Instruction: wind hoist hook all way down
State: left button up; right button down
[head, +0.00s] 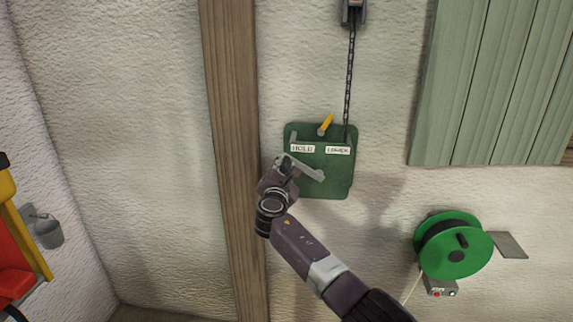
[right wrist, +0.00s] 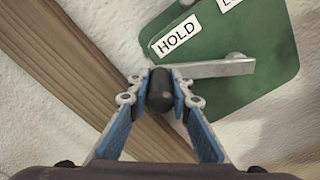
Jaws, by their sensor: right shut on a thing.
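A green hoist plate (head: 335,184) is on the white wall, with a HOLD label (head: 302,148) at left and one at right that seems to read LOWER (head: 338,150). A yellow lever (head: 327,123) at its top tilts up and to the right. A grey crank arm (head: 308,171) runs from the plate toward the upper left. My right gripper (head: 283,163) is shut on the crank's dark knob (right wrist: 160,90), which sits between the blue-padded fingers in the right wrist view. A dark chain (head: 349,80) hangs above the plate. No hook shows. My left gripper is not in view.
A grey box (head: 353,11) is at the chain's top. A wooden post (head: 232,110) stands close left of the plate. A green reel (head: 455,246) and a small button box (head: 441,287) are at lower right, and green boards (head: 487,85) at upper right.

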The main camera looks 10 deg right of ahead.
jog(key=shift+a+f, duration=0.1)
jog(key=c, duration=1.7)
grip_release()
jog(key=shift+c, duration=0.2)
jog(key=v, duration=1.2)
